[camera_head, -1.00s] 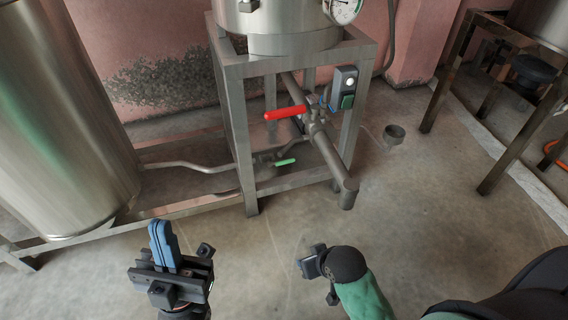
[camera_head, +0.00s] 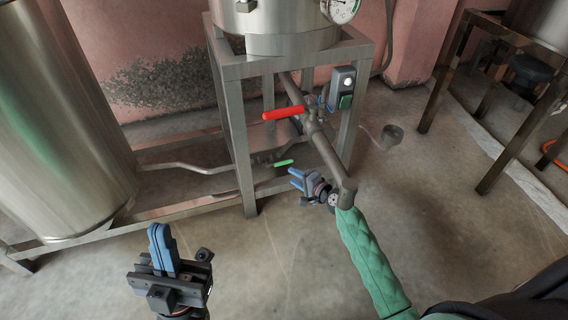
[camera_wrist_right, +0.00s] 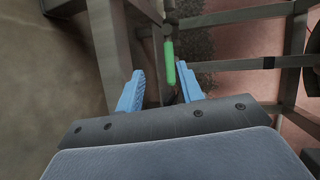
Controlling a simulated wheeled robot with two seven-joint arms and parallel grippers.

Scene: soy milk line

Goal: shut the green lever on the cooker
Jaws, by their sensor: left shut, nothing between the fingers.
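The green lever (camera_head: 284,163) is on the low pipe under the cooker (camera_head: 285,30), between the legs of its metal frame. In the right wrist view the green lever (camera_wrist_right: 169,62) lies ahead of my right gripper (camera_wrist_right: 160,88), between the lines of its two blue fingers. My right gripper (camera_head: 296,179) is open, just below and in front of the lever in the head view. I cannot tell whether it touches the lever. My left gripper (camera_head: 163,248) is shut and empty, over the floor at the lower left.
A switch box (camera_head: 342,88) is on the frame (camera_head: 240,130). A large steel tank (camera_head: 60,130) stands at left. Floor is clear in front.

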